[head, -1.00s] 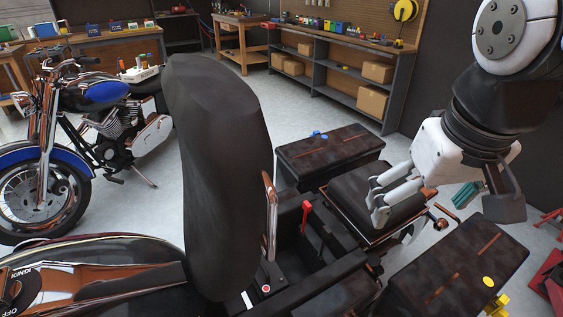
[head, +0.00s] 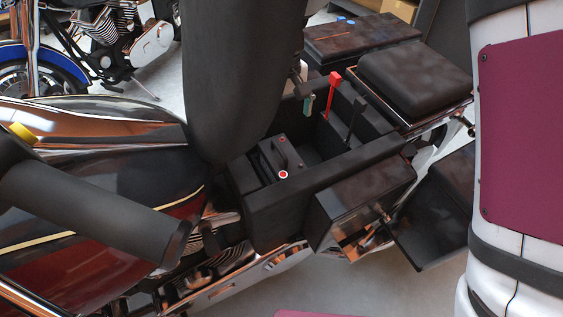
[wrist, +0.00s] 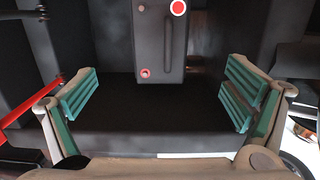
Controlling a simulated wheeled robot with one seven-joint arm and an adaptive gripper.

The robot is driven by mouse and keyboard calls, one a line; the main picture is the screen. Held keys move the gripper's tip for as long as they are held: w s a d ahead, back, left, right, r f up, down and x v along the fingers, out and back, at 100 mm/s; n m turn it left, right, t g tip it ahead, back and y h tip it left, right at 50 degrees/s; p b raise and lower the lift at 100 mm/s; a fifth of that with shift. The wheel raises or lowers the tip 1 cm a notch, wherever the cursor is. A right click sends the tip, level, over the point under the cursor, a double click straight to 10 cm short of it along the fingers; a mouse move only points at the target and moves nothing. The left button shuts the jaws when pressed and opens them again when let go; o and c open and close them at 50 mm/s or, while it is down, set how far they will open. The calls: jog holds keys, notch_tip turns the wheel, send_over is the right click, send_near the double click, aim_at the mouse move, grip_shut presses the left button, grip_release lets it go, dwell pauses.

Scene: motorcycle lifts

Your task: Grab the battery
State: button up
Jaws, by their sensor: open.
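The battery (head: 268,160) is a black box with a handle and red round terminals. It stands in an open black compartment (head: 290,190) on the motorcycle, below the raised seat (head: 225,80). In the wrist view, the battery (wrist: 154,45) shows at the top centre, with its handle upright in the picture and a red-topped terminal at each end. My gripper (wrist: 160,95) is open and empty, its green-padded fingers spread to either side, apart from the battery. In the head view, my gripper (head: 307,104) shows only partly, above the compartment's far side; the raised seat hides the rest.
A red cable or lever (head: 331,95) and a black one (head: 356,117) stand up in the compartment. A rear seat pad (head: 415,75) and an open side case (head: 365,190) lie to the right. A handlebar grip (head: 95,210) is at the left front.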

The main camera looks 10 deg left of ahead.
aim_at(278, 159)
jog(key=shift+a+f, duration=0.2)
jog(key=shift+f, duration=0.35)
jog(key=shift+a+f, duration=0.15)
jog(key=shift+f, duration=0.4)
notch_tip(278, 159, down, 8)
jog(key=b, duration=0.3)
jog(key=shift+w+r, duration=0.1)
jog(key=shift+r, duration=0.15)
jog(key=shift+w+d+f+b, duration=0.1)
jog(key=shift+w+f+b, duration=0.1)
jog(key=shift+f+b, duration=0.9)
jog(key=shift+w+f+b, duration=0.15)
jog(key=shift+f+b, duration=0.35)
jog(key=shift+f, duration=1.1)
jog(key=shift+c, duration=0.2)
jog(key=shift+r, duration=0.15)
jog(key=c, duration=2)
